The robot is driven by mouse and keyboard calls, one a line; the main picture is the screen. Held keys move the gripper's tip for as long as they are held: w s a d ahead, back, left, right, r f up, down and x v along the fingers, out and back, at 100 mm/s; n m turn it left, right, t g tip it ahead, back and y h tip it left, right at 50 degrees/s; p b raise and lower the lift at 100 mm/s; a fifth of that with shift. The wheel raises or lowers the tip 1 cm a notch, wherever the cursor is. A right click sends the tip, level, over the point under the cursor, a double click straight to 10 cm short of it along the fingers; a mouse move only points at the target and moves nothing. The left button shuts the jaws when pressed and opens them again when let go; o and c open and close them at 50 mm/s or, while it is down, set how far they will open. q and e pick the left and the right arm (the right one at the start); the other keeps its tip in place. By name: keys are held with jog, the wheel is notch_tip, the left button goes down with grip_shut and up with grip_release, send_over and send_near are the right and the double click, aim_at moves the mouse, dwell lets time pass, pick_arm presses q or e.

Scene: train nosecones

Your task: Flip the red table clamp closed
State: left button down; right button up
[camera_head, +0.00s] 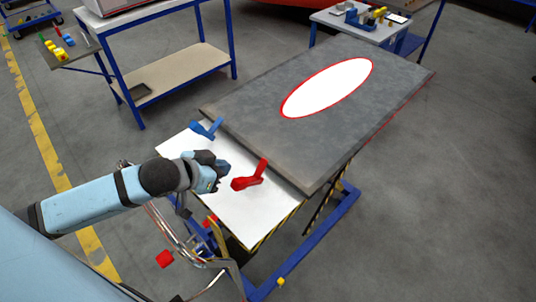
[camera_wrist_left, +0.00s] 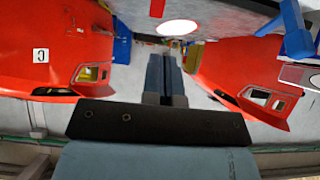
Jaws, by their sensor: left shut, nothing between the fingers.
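The red table clamp (camera_head: 248,178) stands on the white tabletop (camera_head: 265,212), by the near edge of the dark grey board. Its handle sticks up at a slant. My left gripper (camera_head: 222,172) is shut and empty, just left of the red clamp, with a small gap seeming to lie between them. In the left wrist view my left gripper's fingers (camera_wrist_left: 165,78) are together. The red clamp shows there as a small red piece (camera_wrist_left: 157,8) at the top edge. My right gripper is not in view.
A blue clamp (camera_head: 207,129) stands on the white top behind my left gripper; it also shows in the left wrist view (camera_wrist_left: 297,32). The grey board (camera_head: 240,115) with a red-rimmed white oval covers the table's far part. A blue-framed workbench (camera_head: 170,75) stands behind left.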

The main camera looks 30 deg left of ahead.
pick_arm(q)
jog(key=p, duration=0.2)
send_near(261, 162)
jog(key=x, duration=0.6)
jog(key=shift+w+d+f, duration=0.3)
jog(key=shift+w+f, duration=0.2)
jog(key=shift+w, duration=0.05)
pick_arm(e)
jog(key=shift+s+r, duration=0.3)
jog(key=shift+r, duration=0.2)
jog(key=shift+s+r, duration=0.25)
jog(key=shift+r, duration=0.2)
pick_arm(q)
jog(key=shift+w, duration=0.1)
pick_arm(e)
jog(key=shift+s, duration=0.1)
